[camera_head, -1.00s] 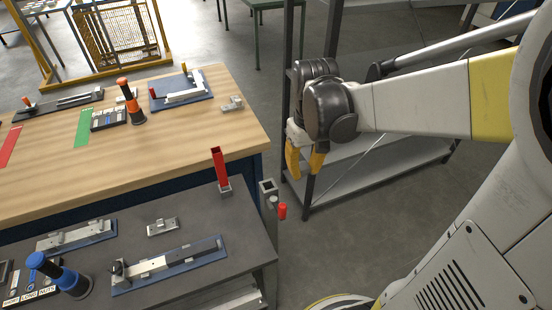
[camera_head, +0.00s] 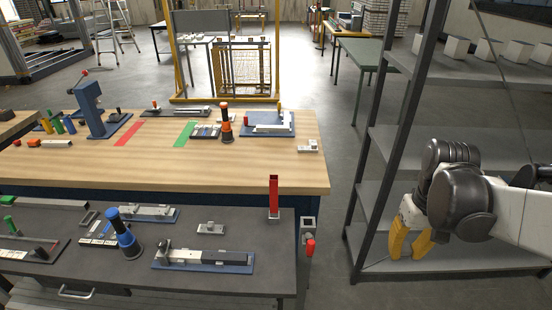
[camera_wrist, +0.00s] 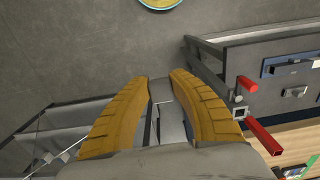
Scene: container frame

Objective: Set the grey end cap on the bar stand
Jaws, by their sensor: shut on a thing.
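My gripper (camera_head: 409,243) has yellow fingers and hangs at the right, clear of the benches, in front of the grey shelf rack. In the wrist view, the fingers (camera_wrist: 160,88) are closed around a small grey piece (camera_wrist: 166,112), which looks like the grey end cap; the fingers and wrist hide much of it. I cannot tell for sure which fixture is the bar stand. A red upright bar (camera_head: 273,192) stands in a small grey base at the dark bench's right end. A blue plate (camera_head: 165,265) on that bench carries a grey and black bar.
The shelf rack (camera_head: 400,140) is close to my gripper. A square post with a red knob (camera_head: 310,248) rises at the dark bench's right corner. The wooden bench (camera_head: 240,177) behind holds several fixtures. Floor (camera_head: 338,205) shows between benches and rack.

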